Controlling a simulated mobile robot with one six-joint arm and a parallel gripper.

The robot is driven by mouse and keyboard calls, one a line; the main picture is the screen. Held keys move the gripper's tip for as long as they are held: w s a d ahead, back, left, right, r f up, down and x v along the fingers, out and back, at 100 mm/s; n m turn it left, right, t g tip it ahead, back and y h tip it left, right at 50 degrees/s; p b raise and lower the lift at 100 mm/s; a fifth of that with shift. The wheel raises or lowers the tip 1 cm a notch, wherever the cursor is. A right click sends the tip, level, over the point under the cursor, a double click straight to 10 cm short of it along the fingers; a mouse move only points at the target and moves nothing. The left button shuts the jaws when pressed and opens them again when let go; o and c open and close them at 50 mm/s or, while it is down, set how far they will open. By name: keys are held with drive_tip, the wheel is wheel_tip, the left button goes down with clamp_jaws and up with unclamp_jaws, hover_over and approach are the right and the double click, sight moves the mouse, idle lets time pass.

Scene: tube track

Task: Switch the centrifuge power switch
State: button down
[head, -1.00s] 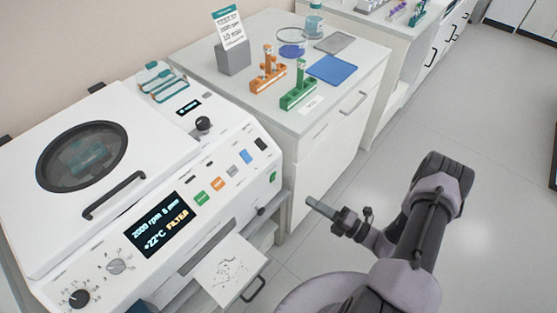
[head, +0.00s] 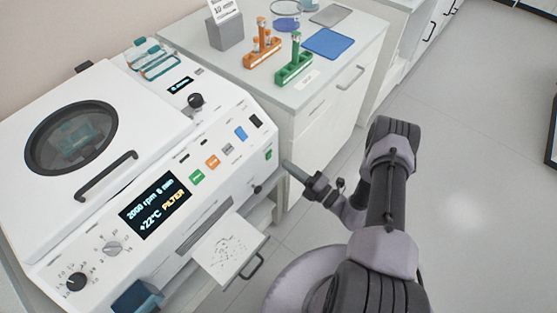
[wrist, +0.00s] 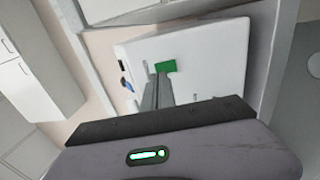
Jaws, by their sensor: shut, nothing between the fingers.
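The white centrifuge (head: 110,150) fills the left of the head view, its round-windowed lid closed and its display lit. A small green switch (head: 268,155) sits at the right end of its front panel, and it also shows in the wrist view (wrist: 165,66) on a white panel. I take it for the power switch; I cannot tell its on/off position. My gripper (head: 287,165) is shut and empty, pointing at the switch from the right, with a small gap in the head view. In the wrist view the fingertips (wrist: 158,80) appear just below the green switch, partly overlapping it; contact cannot be told.
An open drawer (head: 228,250) with a speckled white sheet sticks out below the panel. A side counter (head: 355,75) behind holds an orange rack (head: 262,50), a green rack (head: 294,68) and a blue mat (head: 329,43). The floor on the right is clear.

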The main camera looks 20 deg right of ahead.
sight(271, 153)
drive_tip(key=b+x, duration=0.1)
drive_tip(key=x, duration=0.3)
drive_tip(key=shift+a+f, duration=0.1)
drive_tip(key=shift+w+a, duration=0.2)
drive_tip(key=shift+w, duration=0.15)
drive_tip(key=shift+w+r, duration=0.15)
drive_tip(key=shift+r, duration=0.15)
